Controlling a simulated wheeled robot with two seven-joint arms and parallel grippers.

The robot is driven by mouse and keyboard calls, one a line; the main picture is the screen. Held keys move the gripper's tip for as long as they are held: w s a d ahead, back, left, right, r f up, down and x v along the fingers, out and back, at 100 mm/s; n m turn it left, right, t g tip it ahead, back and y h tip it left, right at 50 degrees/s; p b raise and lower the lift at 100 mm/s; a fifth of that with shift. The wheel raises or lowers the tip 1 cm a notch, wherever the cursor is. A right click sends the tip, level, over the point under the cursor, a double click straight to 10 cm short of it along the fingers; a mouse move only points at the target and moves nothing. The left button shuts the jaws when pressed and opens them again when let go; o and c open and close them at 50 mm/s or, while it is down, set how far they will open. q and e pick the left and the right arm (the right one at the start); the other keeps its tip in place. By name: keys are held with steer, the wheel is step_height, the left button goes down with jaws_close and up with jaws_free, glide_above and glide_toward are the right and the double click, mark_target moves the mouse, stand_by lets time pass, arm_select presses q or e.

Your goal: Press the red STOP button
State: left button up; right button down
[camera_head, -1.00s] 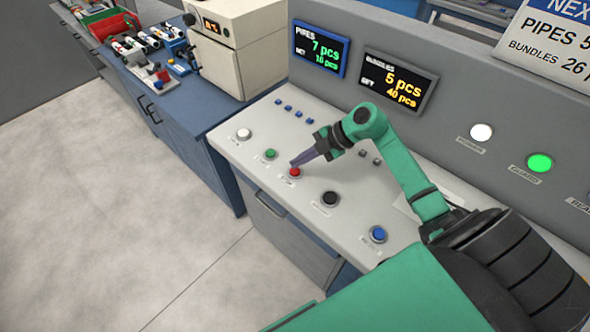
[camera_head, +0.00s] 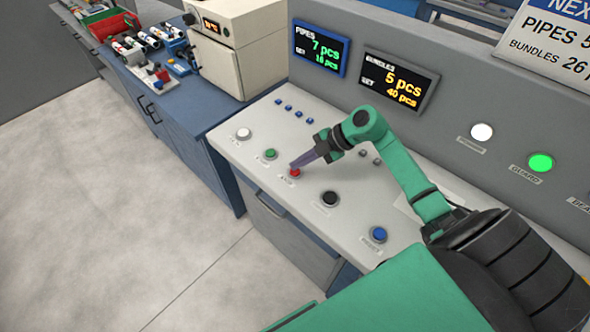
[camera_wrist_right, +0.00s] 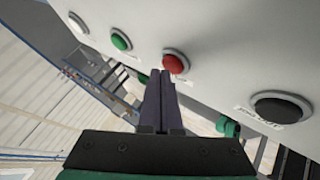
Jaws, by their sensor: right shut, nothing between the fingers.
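The red STOP button (camera_head: 295,173) sits on the sloping pale panel (camera_head: 262,195), between a green button and a black one. It also shows in the right wrist view (camera_wrist_right: 176,64), just past the fingertips. My right gripper (camera_head: 293,164) is shut and empty, with its tips at the upper edge of the red button. In the right wrist view the closed fingers (camera_wrist_right: 160,80) point at the button's lower left side. I cannot tell whether the tips touch it. My left gripper is out of view.
A green button (camera_head: 270,154) and a white button (camera_head: 243,133) lie left of the red one. A black button (camera_head: 330,199) and a blue button (camera_head: 378,234) lie to the right. Two counter displays (camera_head: 320,48) and a lit green lamp (camera_head: 540,162) are on the upright panel behind.

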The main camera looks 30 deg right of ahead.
mark_target(299, 170)
steer(key=shift+f, duration=0.4)
steer(key=shift+r, duration=0.1)
stand_by(0.4)
steer(key=shift+r+p, duration=0.7)
steer(key=shift+r, duration=0.05)
step_height(299, 170, up, 5)
steer(key=p, duration=0.5)
steer(key=shift+r, duration=0.1)
steer(key=shift+f, duration=0.2)
